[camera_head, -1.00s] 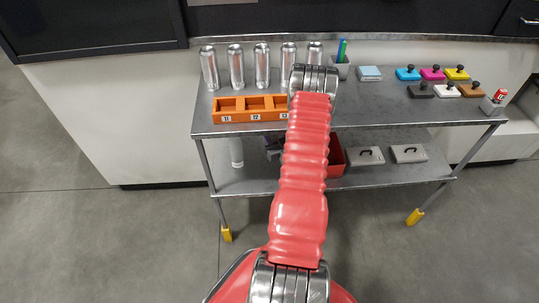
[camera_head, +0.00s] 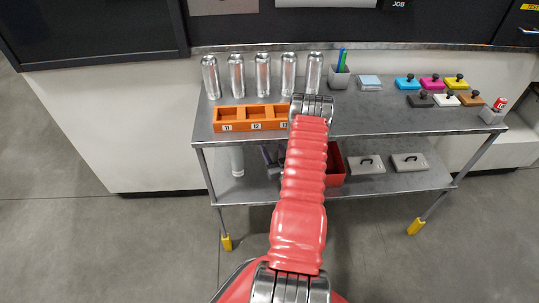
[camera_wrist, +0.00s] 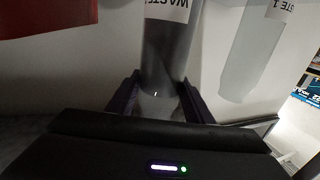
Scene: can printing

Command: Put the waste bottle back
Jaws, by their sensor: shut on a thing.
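In the wrist view, a dark-filled bottle (camera_wrist: 167,52) with a white label reading "WAST…" stands between the fingers of my gripper (camera_wrist: 160,84). My gripper is shut on this waste bottle. Beside it on the right is a second, pale bottle (camera_wrist: 252,52) with a label ending in "TE 1", apart from the fingers. In the head view, a pale bottle (camera_head: 237,161) stands on the lower shelf at the left. My gripper (camera_head: 270,156) shows there only as a dark shape at the lower shelf, mostly hidden behind my red arm. The held bottle cannot be made out in the head view.
A red bin (camera_head: 336,165) is right of my arm on the lower shelf (camera_head: 395,183), with two grey lidded pieces (camera_head: 366,164) farther right. The upper shelf (camera_head: 370,115) above carries several silver cans (camera_head: 263,75), an orange numbered rack (camera_head: 254,116) and several coloured stamps (camera_head: 431,83).

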